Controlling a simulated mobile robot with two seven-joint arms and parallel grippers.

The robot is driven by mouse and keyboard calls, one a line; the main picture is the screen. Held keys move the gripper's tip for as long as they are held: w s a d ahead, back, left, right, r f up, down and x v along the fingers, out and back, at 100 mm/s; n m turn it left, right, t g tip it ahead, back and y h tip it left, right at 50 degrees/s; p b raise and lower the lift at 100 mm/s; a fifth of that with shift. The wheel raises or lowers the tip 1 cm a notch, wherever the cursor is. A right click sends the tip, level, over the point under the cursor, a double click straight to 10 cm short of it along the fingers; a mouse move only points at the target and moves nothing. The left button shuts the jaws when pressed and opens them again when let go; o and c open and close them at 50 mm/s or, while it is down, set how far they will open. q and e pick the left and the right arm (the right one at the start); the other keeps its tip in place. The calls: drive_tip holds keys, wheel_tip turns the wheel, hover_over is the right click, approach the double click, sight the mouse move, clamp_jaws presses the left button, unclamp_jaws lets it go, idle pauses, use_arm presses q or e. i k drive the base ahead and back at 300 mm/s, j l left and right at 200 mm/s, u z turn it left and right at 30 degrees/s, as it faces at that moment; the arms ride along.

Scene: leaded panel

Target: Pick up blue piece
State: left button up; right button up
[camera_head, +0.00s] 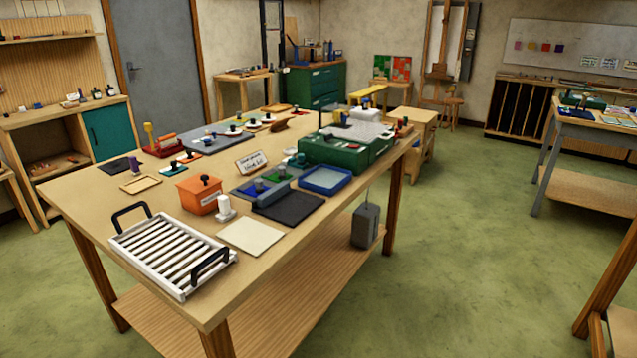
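A small flat blue piece (247,190) lies on the large wooden worktable (105,208), near its middle. It sits on a dark grey holder beside a green piece (277,174). A small dark knob appears to stand on the blue piece, but it is too small to tell clearly. Neither of my grippers is in view.
A white slatted rack with black handles (172,250) stands at the table's near end. An orange box (199,195), a white bottle (224,208), a black mat (288,208), a blue-rimmed tray (325,181) and a green machine (338,152) surround the holder.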

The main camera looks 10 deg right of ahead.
sight(256, 189)
drive_tip(key=l+u, duration=0.1)
drive_tip(key=u, duration=0.3)
drive_tip(key=i+l+u, duration=0.1)
drive_tip(key=u, duration=0.25)
drive_tip(key=l+u, duration=0.25)
drive_tip(key=u, duration=0.15)
drive_tip(key=l+u, duration=0.45)
drive_tip(key=l, duration=0.45)
